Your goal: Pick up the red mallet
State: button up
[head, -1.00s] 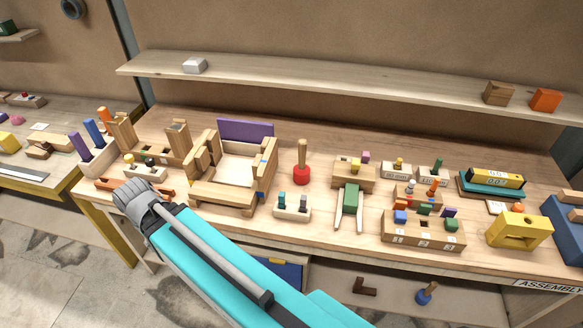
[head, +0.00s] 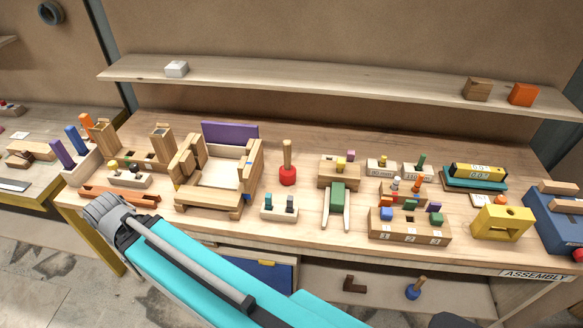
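The red mallet (head: 288,176) stands on the wooden workbench (head: 300,232) near its middle, red head down and light wooden handle pointing up. Nothing touches it. My teal arm crosses the lower left of the head view, in front of the bench, and its grey joint shows near the bench's left front corner. My gripper's fingers are not visible, so I cannot see what they hold. The mallet is in full view, clear of my arm.
A wooden frame box (head: 215,180) stands left of the mallet, and a small peg block (head: 279,208) is in front. A clamp-like piece with green (head: 337,195) is to the right. A blue mallet (head: 415,288) lies on the lower shelf. A long shelf (head: 320,83) runs behind.

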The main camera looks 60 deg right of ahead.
aim_at(287, 171)
jog(key=z, duration=0.05)
jog(key=k, duration=1.8)
jog(key=z, duration=1)
jog(key=i, duration=1.05)
